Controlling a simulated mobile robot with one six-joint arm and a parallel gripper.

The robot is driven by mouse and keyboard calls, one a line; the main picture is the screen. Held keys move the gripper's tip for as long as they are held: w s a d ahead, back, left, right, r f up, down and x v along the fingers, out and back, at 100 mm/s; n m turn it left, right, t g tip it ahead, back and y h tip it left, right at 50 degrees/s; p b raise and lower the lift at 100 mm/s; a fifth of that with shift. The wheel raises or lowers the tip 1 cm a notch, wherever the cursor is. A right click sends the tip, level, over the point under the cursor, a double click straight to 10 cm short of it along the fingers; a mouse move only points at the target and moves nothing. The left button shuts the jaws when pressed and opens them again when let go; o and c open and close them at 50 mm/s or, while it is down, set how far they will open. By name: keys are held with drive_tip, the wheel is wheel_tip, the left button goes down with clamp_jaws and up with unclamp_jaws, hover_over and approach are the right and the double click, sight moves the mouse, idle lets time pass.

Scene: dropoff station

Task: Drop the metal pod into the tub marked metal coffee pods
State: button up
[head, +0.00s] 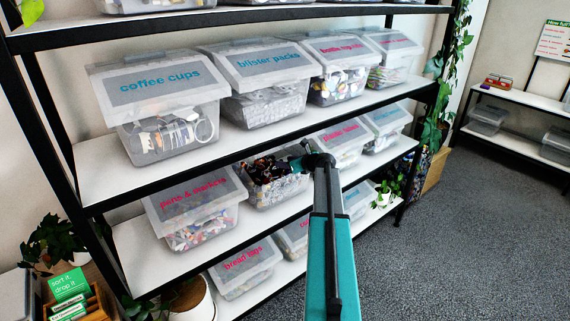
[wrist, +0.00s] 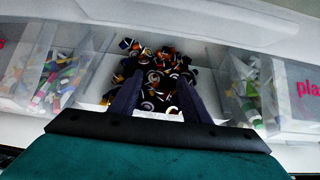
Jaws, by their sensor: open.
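An open clear tub (head: 285,192) full of dark, mixed coffee pods (head: 268,168) stands on the middle shelf, between the pens & markers tub and a pink-lettered tub. No label for metal coffee pods is readable on it. In the wrist view, my gripper (wrist: 160,80) is open, its two dark fingers spread above the pods (wrist: 155,55). I see nothing clearly held between the fingers. In the head view, my gripper (head: 300,162) is at the tub's right side, partly hidden by my arm. I cannot pick out a single metal pod among the others.
The pens & markers tub (head: 195,205) stands close on the left. A pink-lettered tub (head: 342,145) stands close on the right. The upper shelf (head: 120,170) with the coffee cups tub (head: 160,110) overhangs this row. Open carpet (head: 470,240) lies at the right.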

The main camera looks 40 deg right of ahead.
drive_tip(key=b+v, duration=0.4)
drive_tip(key=v, duration=0.9)
drive_tip(key=shift+s, duration=0.15)
drive_tip(key=shift+a, duration=0.1)
idle(0.8)
